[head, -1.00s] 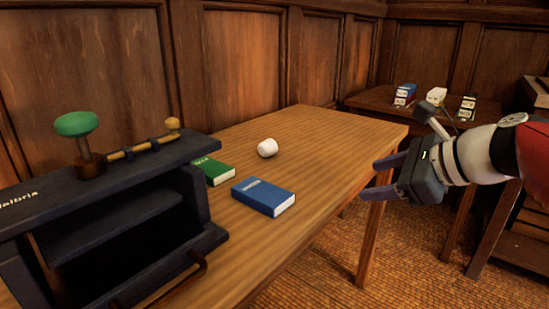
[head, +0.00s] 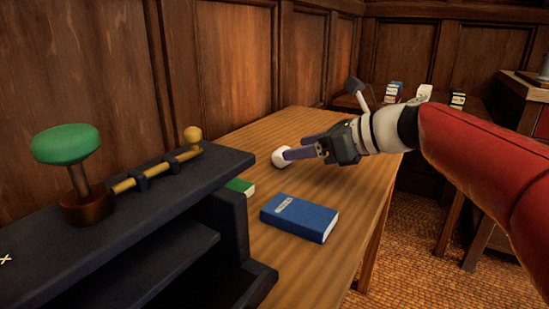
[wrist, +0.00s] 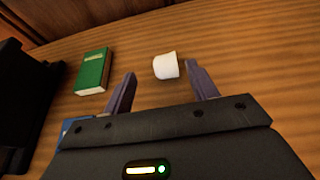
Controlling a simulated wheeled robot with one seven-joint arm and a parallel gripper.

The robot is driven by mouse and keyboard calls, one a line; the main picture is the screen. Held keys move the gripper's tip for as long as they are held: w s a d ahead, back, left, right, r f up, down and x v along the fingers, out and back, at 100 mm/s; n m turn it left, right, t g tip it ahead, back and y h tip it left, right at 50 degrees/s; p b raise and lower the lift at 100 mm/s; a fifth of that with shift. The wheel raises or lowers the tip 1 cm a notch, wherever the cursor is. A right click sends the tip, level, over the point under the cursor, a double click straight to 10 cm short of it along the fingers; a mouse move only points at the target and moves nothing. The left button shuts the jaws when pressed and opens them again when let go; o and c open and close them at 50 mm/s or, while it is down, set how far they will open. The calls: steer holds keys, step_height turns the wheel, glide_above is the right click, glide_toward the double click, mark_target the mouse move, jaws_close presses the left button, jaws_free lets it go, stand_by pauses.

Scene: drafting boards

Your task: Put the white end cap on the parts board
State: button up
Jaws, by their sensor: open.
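The white end cap (head: 281,158) lies on the wooden table, a short white cylinder on its side; it also shows in the wrist view (wrist: 166,66). My gripper (head: 297,149) is open, reaching in from the right over the table. In the wrist view my gripper (wrist: 158,75) has its fingers spread, with the cap just ahead of the gap and closer to the right fingertip. I cannot tell whether that finger touches it. In the head view the fingers hide part of the cap. I cannot identify a parts board for certain.
A blue book (head: 299,217) and a green book (wrist: 92,71) lie on the table (head: 262,137). A dark shelf unit (head: 130,190) with a green knob (head: 66,145) stands at the left. Panelled walls border the table.

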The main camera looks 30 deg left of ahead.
steer(key=x, duration=0.5)
steer(key=shift+w+a+f+b, duration=0.2)
steer(key=shift+w+a+b, duration=0.1)
steer(key=shift+b, duration=0.1)
steer(key=c, duration=1.1)
steer(key=shift+c, duration=0.2)
steer(key=shift+r, duration=0.1)
step_height(320, 180, up, 20)
steer(key=p, duration=0.8)
